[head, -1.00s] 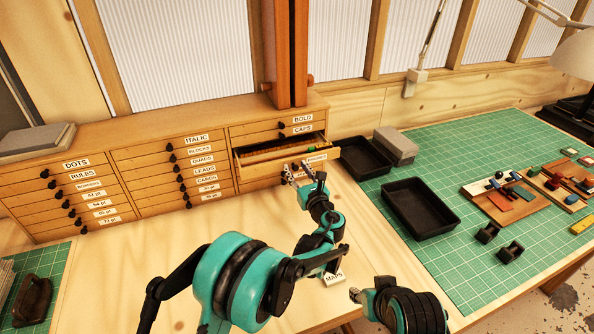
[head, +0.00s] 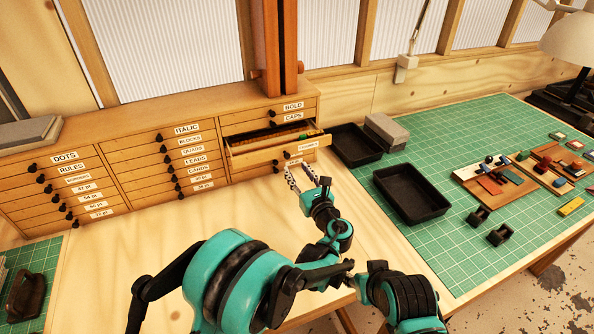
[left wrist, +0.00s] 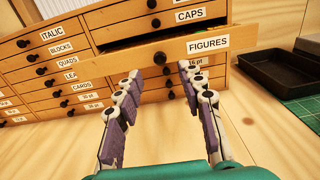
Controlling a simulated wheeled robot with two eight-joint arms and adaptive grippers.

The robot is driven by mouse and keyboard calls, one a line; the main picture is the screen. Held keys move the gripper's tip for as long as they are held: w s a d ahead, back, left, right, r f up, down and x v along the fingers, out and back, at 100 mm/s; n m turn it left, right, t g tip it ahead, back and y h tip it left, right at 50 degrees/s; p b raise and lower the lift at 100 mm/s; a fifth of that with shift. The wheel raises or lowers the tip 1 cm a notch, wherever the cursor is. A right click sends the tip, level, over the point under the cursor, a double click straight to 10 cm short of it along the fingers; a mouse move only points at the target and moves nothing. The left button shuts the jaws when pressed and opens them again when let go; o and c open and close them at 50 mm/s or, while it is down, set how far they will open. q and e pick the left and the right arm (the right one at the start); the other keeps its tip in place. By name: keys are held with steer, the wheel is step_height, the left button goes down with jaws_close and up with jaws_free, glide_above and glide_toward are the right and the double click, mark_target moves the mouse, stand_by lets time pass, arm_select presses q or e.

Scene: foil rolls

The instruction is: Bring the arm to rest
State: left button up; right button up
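My left gripper (head: 301,172) is over the bench just in front of the open FIGURES drawer (head: 270,153). In the left wrist view the fingers (left wrist: 159,70) stand apart with nothing between them, below the drawer's front (left wrist: 130,66) and clear of its knob. The drawer sticks out of the right column of the wooden cabinet (head: 200,152). Small coloured pieces show inside it in the head view. My right arm is at the lower right of the head view; its gripper end (head: 352,276) is small and partly covered, so its fingers cannot be read.
Two black trays (head: 442,208) and a grey block (head: 386,127) are on the green mat (head: 470,130) at right. Boards with coloured blocks (head: 507,180) and two dark holders (head: 478,215) lie further right. The bare bench (head: 150,250) in front of the cabinet is mostly clear.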

arm_select(q)
steer(key=s+a+n+g+b, duration=0.1)
steer(key=s+a+n+g, duration=0.1)
steer(key=s+a+n, duration=0.4)
steer(key=s+a+f+n+g+b, duration=0.1)
steer(key=a+n+g, duration=0.25)
steer(key=a, duration=0.45)
steer(key=s+a+n+g+b, duration=0.1)
steer(key=s+a+n, duration=0.3)
steer(key=a+n, duration=0.25)
steer(key=s+a+f+n+g+h+b, duration=0.1)
steer(key=s+f+n, duration=0.3)
steer(key=s+n, duration=0.4)
steer(key=s+a+f+n+g+h+b, duration=0.1)
steer(key=s+f+n+h, duration=0.3)
steer(key=s+n, duration=0.4)
steer(key=s+a+g, duration=0.1)
steer(key=s, duration=0.4)
steer(key=shift+s+a+f+h+b, duration=0.2)
steer(key=shift+s+a+h+b, duration=0.05)
steer(key=shift+a+h+b, duration=0.1)
